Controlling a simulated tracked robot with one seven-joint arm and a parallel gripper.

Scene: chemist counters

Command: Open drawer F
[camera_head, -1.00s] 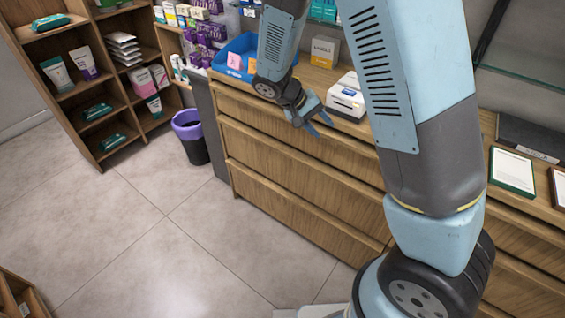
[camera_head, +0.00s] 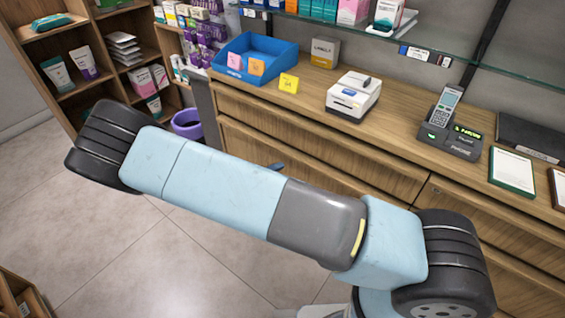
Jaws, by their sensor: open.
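The wooden counter's drawer fronts face me, with a left bank whose top drawer (camera_head: 330,150) and a second drawer (camera_head: 240,143) below it show. A right bank (camera_head: 470,211) starts beyond the vertical seam. The visible fronts look flush and shut. I can read no letters on them, so I cannot tell which is drawer F. My arm lies across the view and hides the lower fronts. Only a small blue fingertip of my gripper (camera_head: 275,166) shows above the arm, in front of the left bank. The rest of the gripper is hidden, and I see nothing held.
A purple-rimmed waste bin (camera_head: 187,123) stands left of the counter. The floor (camera_head: 70,240) at left is clear.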

